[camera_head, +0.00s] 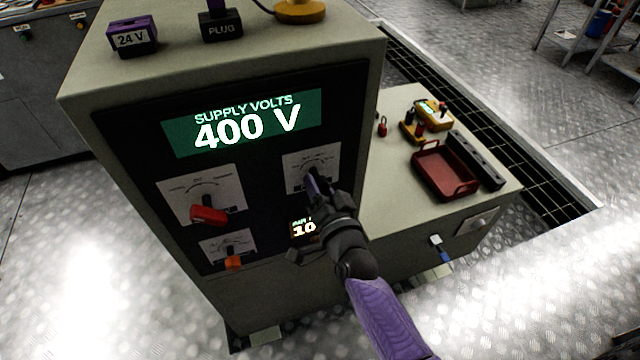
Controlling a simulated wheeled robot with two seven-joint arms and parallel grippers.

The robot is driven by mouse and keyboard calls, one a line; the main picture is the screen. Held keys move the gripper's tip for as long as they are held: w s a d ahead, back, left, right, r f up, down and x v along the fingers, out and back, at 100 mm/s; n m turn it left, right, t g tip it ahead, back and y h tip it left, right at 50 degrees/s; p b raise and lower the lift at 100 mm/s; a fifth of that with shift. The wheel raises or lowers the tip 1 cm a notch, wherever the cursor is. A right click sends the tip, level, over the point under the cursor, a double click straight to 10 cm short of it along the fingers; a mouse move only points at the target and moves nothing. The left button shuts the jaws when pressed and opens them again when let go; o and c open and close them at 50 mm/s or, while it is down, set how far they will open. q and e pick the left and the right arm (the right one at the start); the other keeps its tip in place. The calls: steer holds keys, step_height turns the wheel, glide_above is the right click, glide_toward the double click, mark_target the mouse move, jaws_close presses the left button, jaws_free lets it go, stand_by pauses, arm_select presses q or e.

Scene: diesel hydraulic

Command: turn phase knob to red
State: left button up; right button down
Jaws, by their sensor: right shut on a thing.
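The grey cabinet has a black front panel (262,195) with a green screen (243,121) reading "SUPPLY VOLTS 400 V". On the panel's right is a white dial plate (297,160), its print too small to read. My right gripper (317,186) reaches it from the lower right and is shut on the knob there, which I take as the phase knob. The fingers hide most of this knob, so its pointing direction is unclear. My left gripper is out of view.
A red knob (208,214) and an orange knob (233,263) sit on the panel's left. A small lit display (303,228) is beside my gripper. On the lower bench to the right are a red tray (445,172), a dark bar (476,160) and yellow devices.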

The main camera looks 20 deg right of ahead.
steer(key=shift+m, duration=0.9)
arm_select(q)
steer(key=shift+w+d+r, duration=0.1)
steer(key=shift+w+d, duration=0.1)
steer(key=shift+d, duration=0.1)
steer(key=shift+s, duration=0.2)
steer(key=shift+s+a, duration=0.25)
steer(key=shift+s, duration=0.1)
